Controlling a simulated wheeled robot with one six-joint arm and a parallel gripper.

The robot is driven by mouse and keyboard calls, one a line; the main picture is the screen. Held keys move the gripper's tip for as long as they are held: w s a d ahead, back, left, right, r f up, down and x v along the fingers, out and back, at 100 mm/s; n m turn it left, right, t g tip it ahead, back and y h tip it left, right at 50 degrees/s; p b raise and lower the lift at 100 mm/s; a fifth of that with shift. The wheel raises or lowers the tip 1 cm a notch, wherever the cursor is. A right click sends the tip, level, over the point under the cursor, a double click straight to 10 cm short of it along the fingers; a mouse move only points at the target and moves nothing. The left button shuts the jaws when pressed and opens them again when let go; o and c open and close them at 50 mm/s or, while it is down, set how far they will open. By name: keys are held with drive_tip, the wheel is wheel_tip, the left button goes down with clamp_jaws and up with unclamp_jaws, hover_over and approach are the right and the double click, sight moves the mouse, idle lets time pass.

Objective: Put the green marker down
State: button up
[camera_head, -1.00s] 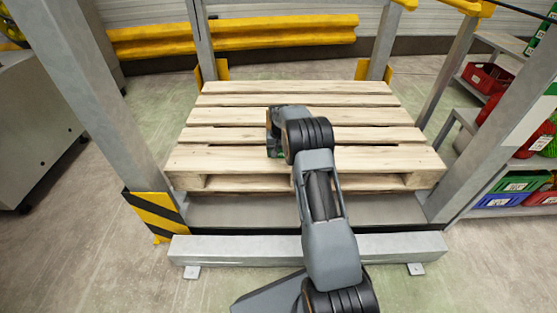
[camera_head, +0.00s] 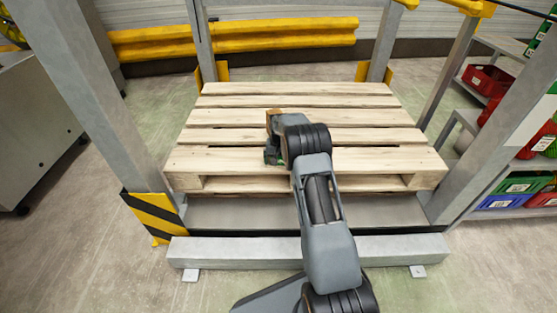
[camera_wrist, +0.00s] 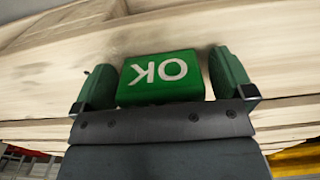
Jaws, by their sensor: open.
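The green marker (camera_wrist: 160,78) is a green block with white "OK" lettering, upside down in the wrist view. It lies between the two fingers of my gripper (camera_wrist: 163,80), with a narrow gap showing on each side. The jaws are open. The wooden pallet (camera_head: 350,105) fills the background behind the marker. In the head view my gripper (camera_head: 272,155) is low over the left-middle of the pallet. My wrist mostly hides the marker there, so I cannot tell exactly how it touches the boards.
Grey posts (camera_head: 95,95) stand around the pallet, and a low grey beam (camera_head: 240,251) runs along its front. Shelves with coloured bins (camera_head: 487,79) are at the right. A yellow barrier (camera_head: 270,35) is behind. The pallet's right half is clear.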

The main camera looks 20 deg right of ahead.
drive_tip(key=shift+r, duration=0.1)
wheel_tip(320, 180, up, 11)
drive_tip(key=p, duration=0.4)
drive_tip(key=shift+r, duration=0.15)
drive_tip(key=s+a+r+n+t, duration=0.1)
drive_tip(key=s+a+r, duration=0.3)
drive_tip(key=s+r, duration=0.2)
drive_tip(key=s+a+r+n, duration=0.1)
drive_tip(key=s+a+r, duration=0.2)
drive_tip(key=s+r, duration=0.25)
drive_tip(key=s+a+n+t, duration=0.1)
drive_tip(key=s+a, duration=0.2)
drive_tip(key=s, duration=0.7)
drive_tip(key=s+a+n, duration=0.1)
drive_tip(key=s+a, duration=0.2)
drive_tip(key=s, duration=0.7)
drive_tip(key=shift+s+r+n+t, duration=0.3)
drive_tip(key=shift+s+r+t, duration=0.05)
drive_tip(key=shift+r+t, duration=0.05)
